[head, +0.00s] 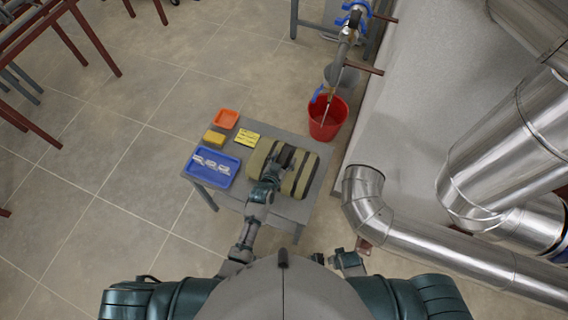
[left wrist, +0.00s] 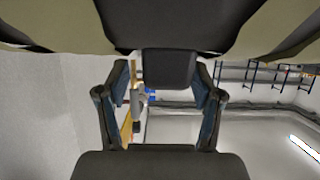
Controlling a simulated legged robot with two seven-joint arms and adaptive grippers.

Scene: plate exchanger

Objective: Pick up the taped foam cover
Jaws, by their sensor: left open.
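The taped foam cover (head: 311,172) is an olive, rounded block with dark tape bands, lying on the grey table (head: 292,210). My left gripper (head: 279,163) is over its left-middle part and hides some of it. In the left wrist view the cover (left wrist: 60,22) fills the top edge, close to the fingers. My left gripper (left wrist: 162,72) is open there, with a dark block between its fingertips; I cannot tell whether they touch it. My right gripper (head: 348,260) is low, beside the table's front right, partly hidden, and its fingers are unclear.
A blue tray (head: 224,180) with white pieces, a yellow sponge (head: 213,138), an orange tray (head: 226,119) and a yellow note (head: 247,138) are on the table's left side. A red bucket (head: 327,130) stands behind the table. Silver pipes (head: 430,245) run along the right.

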